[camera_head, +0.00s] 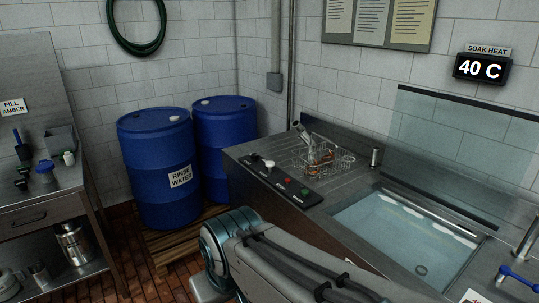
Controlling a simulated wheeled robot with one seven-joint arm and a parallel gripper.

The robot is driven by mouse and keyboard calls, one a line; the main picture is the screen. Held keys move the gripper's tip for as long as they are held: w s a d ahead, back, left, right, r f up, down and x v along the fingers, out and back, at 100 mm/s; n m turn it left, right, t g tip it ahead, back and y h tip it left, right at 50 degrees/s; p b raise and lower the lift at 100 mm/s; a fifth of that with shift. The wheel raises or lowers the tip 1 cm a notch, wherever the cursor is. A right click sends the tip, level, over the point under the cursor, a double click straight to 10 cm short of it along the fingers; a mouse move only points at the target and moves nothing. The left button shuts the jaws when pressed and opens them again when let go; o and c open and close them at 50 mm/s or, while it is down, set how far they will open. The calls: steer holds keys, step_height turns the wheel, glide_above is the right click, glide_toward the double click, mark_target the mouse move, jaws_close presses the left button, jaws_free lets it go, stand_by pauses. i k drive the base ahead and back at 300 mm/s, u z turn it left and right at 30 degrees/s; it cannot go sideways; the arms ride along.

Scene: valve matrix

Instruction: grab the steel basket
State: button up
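The steel basket (338,160) is a shallow wire basket on the steel counter, left of the water-filled sink. Copper-coloured parts (320,155) lie in it. A grey metal piece (303,132) sticks up at its back left; I cannot tell if it is part of the basket. My arm crosses the bottom middle of the view, in front of the counter and apart from the basket. My gripper does not show.
A control strip (279,183) with knobs lies along the counter's front left. The sink (410,235) has a clear panel (465,150) behind it and a blue-handled tap (518,278) at right. Blue drums (155,150) stand on a pallet at left, beside a side bench (40,195).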

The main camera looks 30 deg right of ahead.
mark_target(322, 153)
steer(key=u, duration=0.05)
steer(key=i, duration=1.5)
steer(key=z, duration=0.85)
steer(key=i, duration=0.85)
steer(key=z, duration=1.45)
steer(key=i, duration=0.4)
steer(key=z, duration=0.3)
